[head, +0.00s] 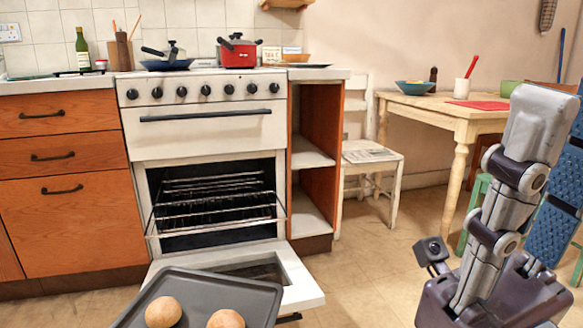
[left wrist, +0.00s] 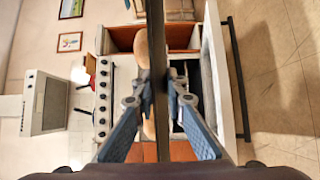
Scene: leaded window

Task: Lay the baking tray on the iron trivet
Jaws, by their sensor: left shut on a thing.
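The dark grey baking tray (head: 255,290) shows at the bottom of the head view, with two round rolls (head: 163,311) on it, over the lowered oven door. In the left wrist view the tray (left wrist: 157,50) is seen edge-on. My left gripper (left wrist: 158,92) is shut on its edge there; it is outside the head view. A low black stand (head: 80,72) on the counter left of the cooker looks like the iron trivet, but it is too small to be sure.
The white cooker's oven stands open, its door (head: 302,290) down and a wire rack (head: 215,208) inside. On the left counter a green bottle (head: 82,50) stands by the black stand. A red pot (head: 239,50) is on the hob. A wooden table (head: 445,112) and white chair are right.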

